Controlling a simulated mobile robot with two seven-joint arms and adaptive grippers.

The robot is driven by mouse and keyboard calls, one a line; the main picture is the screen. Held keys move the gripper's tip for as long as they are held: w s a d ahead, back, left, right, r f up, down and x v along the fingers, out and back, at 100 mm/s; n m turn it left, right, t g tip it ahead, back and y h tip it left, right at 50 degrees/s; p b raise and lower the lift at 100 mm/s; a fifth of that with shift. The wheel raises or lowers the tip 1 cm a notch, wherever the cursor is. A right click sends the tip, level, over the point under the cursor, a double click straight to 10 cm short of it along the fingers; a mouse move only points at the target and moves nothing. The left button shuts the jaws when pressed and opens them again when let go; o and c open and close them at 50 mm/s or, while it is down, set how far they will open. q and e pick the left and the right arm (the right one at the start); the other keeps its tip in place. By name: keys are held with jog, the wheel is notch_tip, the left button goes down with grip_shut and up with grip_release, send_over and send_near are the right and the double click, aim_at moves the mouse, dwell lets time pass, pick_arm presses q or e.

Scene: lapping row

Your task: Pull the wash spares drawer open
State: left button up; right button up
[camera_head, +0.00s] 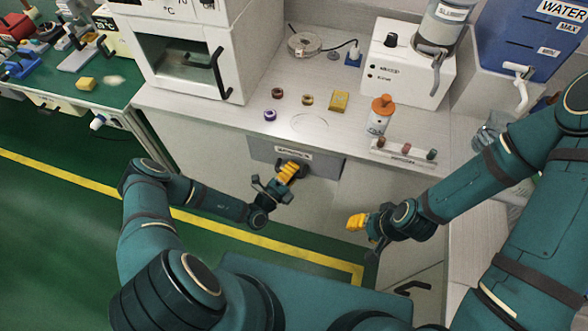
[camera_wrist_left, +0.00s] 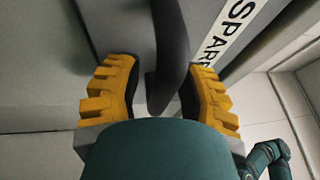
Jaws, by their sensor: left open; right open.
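The wash spares drawer (camera_head: 262,151) is a grey front under the light worktop, with a white label (camera_head: 294,153); part of that label reads "SPAR" in the left wrist view (camera_wrist_left: 232,28). The drawer looks shut. My left gripper (camera_head: 292,169) is at the drawer's dark handle. In the left wrist view the handle (camera_wrist_left: 170,50) passes between the two yellow fingers, which stand open on either side with gaps visible. My right gripper (camera_head: 354,222) is open and empty, to the right of the drawer and in front of the cabinet.
On the worktop above the drawer are small rings (camera_head: 277,93), a yellow block (camera_head: 339,101), an orange-topped bottle (camera_head: 380,116) and a small rack (camera_head: 404,153). A white oven (camera_head: 185,50) stands back left. Green floor with a yellow line (camera_head: 90,183) is free at left.

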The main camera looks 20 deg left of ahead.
pick_arm(q)
grip_shut()
jog(key=shift+s, duration=0.1)
jog(key=s+p, duration=0.2)
jog(key=s, duration=1.9)
jog(key=shift+a, duration=0.35)
jog(key=shift+o, duration=1.7)
grip_release()
jog(key=shift+w, duration=0.1)
jog(key=v, duration=1.2)
jog(key=shift+a, duration=0.1)
